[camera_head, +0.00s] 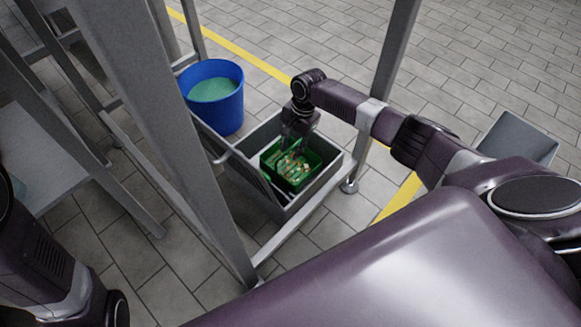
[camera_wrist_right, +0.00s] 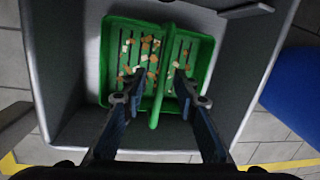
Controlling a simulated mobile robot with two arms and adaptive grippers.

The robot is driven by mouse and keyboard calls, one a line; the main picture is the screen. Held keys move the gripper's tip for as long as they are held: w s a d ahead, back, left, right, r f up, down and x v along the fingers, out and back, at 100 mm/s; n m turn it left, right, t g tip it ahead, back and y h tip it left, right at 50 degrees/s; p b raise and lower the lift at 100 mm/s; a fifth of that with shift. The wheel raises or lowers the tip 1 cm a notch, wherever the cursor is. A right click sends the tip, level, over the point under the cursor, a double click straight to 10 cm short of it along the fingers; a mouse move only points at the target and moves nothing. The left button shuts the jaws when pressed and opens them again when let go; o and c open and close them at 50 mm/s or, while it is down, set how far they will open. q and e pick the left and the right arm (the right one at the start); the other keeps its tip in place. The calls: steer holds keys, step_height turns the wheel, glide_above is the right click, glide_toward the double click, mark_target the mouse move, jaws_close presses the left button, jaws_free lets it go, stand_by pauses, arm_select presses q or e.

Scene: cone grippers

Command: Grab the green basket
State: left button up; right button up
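The green basket (camera_head: 268,158) sits inside a grey bin (camera_head: 330,166) on the floor. Small brown, white and orange pieces lie in it, and a green handle bar crosses over its middle. The basket also shows in the right wrist view (camera_wrist_right: 205,62). My right gripper (camera_head: 295,143) reaches down over it. In the right wrist view, the two fingers of this gripper (camera_wrist_right: 160,80) are apart, one on each side of the handle bar, with gaps visible between fingers and bar. My left arm shows at the lower left, but its gripper is out of view.
A blue bucket (camera_head: 222,112) with pale green contents stands behind the bin. Grey metal frame legs (camera_head: 398,45) rise close to the bin on both sides. A grey panel or container (camera_head: 517,138) is at the right. Tiled floor (camera_head: 480,70) beyond is clear.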

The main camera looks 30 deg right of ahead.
steer(key=shift+f, duration=0.25)
jaws_close()
stand_by(0.3)
